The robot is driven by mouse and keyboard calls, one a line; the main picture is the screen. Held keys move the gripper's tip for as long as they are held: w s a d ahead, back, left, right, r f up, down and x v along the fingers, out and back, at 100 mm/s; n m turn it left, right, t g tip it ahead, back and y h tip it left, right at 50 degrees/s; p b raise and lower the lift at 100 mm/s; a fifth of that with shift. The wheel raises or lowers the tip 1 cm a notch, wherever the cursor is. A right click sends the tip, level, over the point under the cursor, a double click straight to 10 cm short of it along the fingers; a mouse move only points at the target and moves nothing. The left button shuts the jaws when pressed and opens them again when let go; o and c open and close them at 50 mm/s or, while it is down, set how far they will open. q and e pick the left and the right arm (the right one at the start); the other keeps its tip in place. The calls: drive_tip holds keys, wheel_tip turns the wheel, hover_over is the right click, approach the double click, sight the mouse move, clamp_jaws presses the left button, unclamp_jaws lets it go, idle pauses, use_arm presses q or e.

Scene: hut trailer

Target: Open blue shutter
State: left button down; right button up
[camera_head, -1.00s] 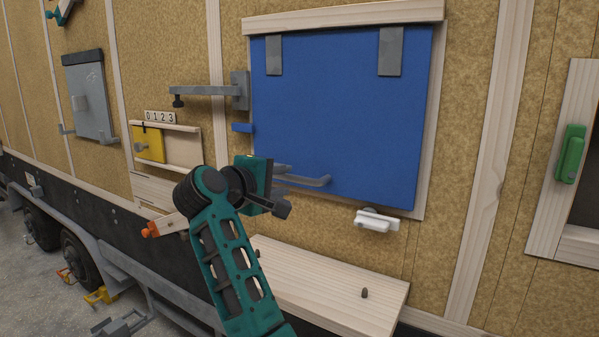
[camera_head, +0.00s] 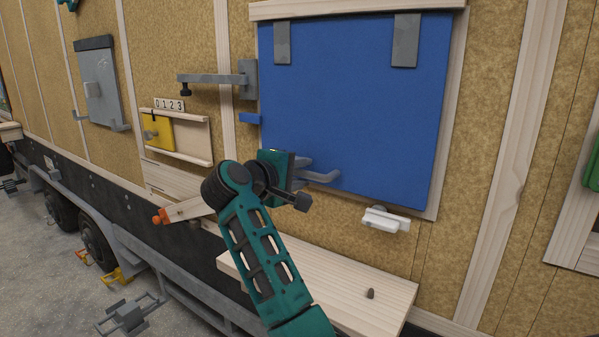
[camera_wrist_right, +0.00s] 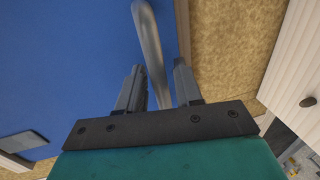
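The blue shutter (camera_head: 355,105) is a flat panel on the wall, hanging from two grey hinges under a wooden strip. It looks closed. A grey bar handle (camera_head: 322,177) sits on its lower left part. My right gripper (camera_head: 299,181) is at the left part of this handle. In the right wrist view, the two fingers of my right gripper (camera_wrist_right: 160,72) stand apart, with the handle bar (camera_wrist_right: 150,40) running between them. The bar lies nearer the left finger, with a gap to the right one. My left gripper is not in view.
A grey latch arm (camera_head: 212,79) and a small blue block (camera_head: 246,118) are left of the shutter. A white catch (camera_head: 385,219) is below it. A wooden shelf (camera_head: 340,285) juts out underneath. A yellow slider panel (camera_head: 159,132) is farther left.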

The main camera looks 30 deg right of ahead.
clamp_jaws()
idle(0.6)
